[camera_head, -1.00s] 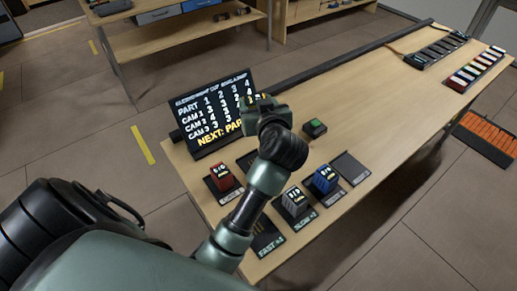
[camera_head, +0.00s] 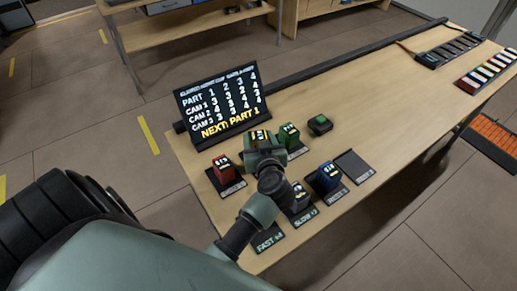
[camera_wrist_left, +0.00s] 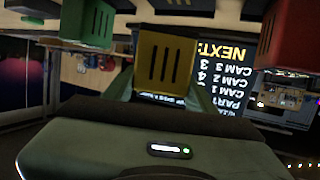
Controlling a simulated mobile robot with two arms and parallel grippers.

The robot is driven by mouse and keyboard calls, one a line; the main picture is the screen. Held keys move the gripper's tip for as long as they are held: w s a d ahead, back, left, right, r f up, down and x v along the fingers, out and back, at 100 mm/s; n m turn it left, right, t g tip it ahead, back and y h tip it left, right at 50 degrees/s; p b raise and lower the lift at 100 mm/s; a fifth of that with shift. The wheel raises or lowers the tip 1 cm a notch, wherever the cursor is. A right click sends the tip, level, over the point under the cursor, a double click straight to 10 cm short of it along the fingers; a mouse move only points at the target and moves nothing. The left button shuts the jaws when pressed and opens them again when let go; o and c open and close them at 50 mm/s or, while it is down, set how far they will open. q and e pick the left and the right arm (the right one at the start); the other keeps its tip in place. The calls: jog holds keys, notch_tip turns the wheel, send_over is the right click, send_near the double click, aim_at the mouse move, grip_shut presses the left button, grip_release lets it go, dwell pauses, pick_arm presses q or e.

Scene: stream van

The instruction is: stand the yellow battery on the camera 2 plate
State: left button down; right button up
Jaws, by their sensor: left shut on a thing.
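My left gripper (camera_head: 263,152) is shut on the yellow battery (camera_head: 260,136), which looks upright between the red battery (camera_head: 223,168) and the green battery (camera_head: 288,135). The left wrist view is upside down. There the yellow battery (camera_wrist_left: 165,62) is between the fingers, with the green battery (camera_wrist_left: 92,20) to the left and the red battery (camera_wrist_left: 285,32) to the right. The gripper and arm hide what is under the yellow battery in the head view. I cannot make out the camera 2 plate or whether the battery touches it. My right gripper is not in view.
A screen (camera_head: 220,103) stands behind the batteries. A blue battery (camera_head: 326,177) and a partly hidden grey battery (camera_head: 301,198) stand nearer the front. An empty dark plate (camera_head: 354,166) lies right of the blue one.

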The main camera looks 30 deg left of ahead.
pick_arm(q)
notch_tip(320, 180, down, 4)
jog(key=shift+r+b, duration=0.2)
jog(key=shift+b, duration=0.15)
jog(key=shift+f, duration=0.25)
jog(key=shift+c, duration=2.4)
grip_release()
jog(key=shift+f, duration=0.15)
